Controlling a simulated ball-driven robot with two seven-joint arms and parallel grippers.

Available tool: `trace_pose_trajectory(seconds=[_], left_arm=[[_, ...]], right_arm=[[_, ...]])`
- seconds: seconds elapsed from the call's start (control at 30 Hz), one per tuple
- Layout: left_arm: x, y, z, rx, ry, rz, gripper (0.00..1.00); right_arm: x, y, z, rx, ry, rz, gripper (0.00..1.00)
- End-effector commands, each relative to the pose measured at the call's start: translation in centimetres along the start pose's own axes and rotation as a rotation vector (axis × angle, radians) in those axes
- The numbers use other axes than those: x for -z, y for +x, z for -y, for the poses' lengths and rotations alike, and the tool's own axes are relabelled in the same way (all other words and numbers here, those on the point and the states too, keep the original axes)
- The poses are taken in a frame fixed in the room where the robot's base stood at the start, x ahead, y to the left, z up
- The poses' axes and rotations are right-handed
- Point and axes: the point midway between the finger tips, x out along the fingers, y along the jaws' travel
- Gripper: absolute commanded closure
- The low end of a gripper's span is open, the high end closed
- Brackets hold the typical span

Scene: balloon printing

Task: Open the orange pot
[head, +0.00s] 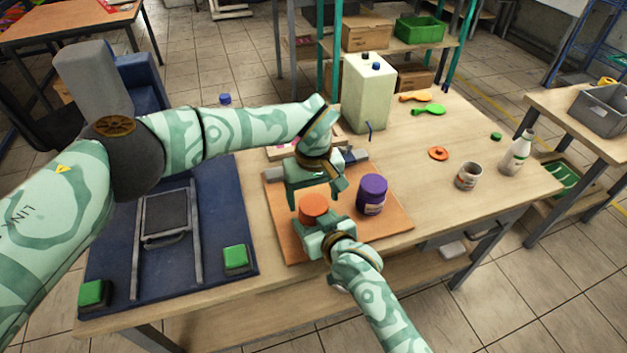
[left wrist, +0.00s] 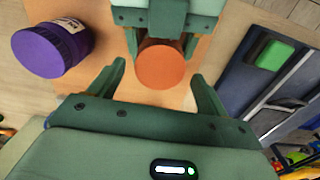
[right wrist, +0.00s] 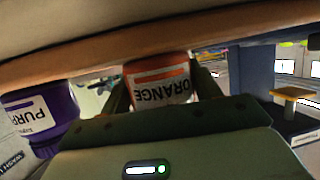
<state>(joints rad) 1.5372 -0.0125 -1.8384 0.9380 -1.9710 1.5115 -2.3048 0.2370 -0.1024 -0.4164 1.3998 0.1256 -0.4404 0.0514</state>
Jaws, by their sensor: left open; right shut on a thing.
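The orange pot, with its orange lid (head: 313,206) on top, stands on the wooden board (head: 395,222). Its white label reading ORANGE (right wrist: 162,88) shows in the right wrist view. My right gripper (head: 318,226) is shut on the pot's body from the front. My left gripper (head: 318,190) is open just above the lid. In the left wrist view, the orange lid (left wrist: 160,64) lies between and beyond its spread fingers (left wrist: 158,82), apart from them. The closed purple pot (head: 371,195) stands to the right on the same board; its label (right wrist: 32,115) is partly visible.
A blue printing base (head: 215,200) with green blocks (head: 235,257) is at the left. A white canister (head: 367,95) stands behind. An orange lid-like disc (head: 438,153), an open pot (head: 468,177) and a white bottle (head: 517,153) are at the right. The table's middle right is clear.

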Motion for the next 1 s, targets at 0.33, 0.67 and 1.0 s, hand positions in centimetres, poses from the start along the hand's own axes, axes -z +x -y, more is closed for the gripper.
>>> trace_pose_trajectory(seconds=[0.33,0.67,1.0], left_arm=[[-0.01,1.32,0.02,0.000,-0.001,0.000,0.23],[0.00,1.29,0.02,0.000,-0.001,0.000,0.68],[0.01,1.21,0.04,0.000,-0.451,-0.001,0.69]], right_arm=[[-0.01,0.00,0.00,0.000,0.000,0.000,1.00],[-0.01,0.00,0.00,0.000,0.000,0.000,1.00],[-0.01,0.00,-0.01,0.000,0.000,0.000,1.00]])
